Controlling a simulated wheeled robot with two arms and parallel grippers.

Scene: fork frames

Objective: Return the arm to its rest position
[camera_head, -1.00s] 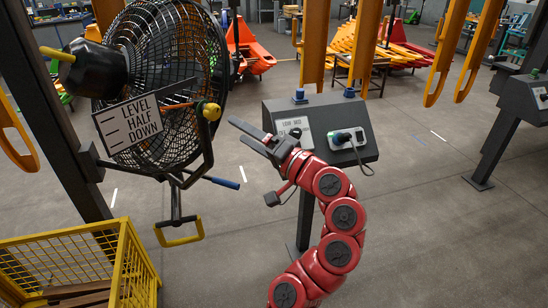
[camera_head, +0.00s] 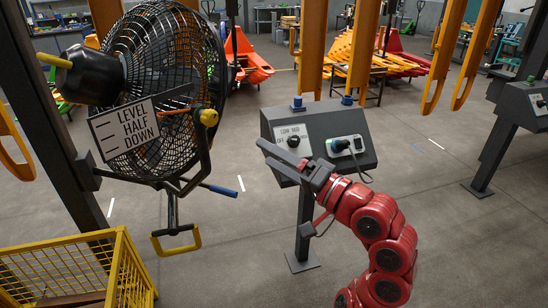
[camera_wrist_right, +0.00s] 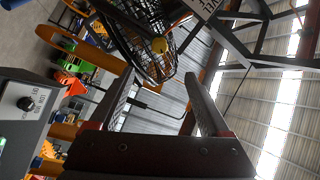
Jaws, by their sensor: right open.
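My red right arm (camera_head: 371,222) comes up from the lower right in the head view. Its dark gripper (camera_head: 265,155) points up and left, in front of the left side of the grey control box (camera_head: 350,118) in the picture. Its two fingers are apart with nothing between them. In the right wrist view the open fingers (camera_wrist_right: 158,78) frame part of the fan and the roof beyond. Whether the gripper is clear of the box's face is hard to judge from the head view. My left arm and gripper are not in view.
A caged black fan (camera_head: 168,85) with a "LEVEL HALF DOWN" sign (camera_head: 124,128) hangs from a dark post at left. A yellow wire crate (camera_head: 128,270) stands below it. The box has a knob (camera_head: 293,141) and a plug with a cable (camera_head: 341,146). Floor between is bare.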

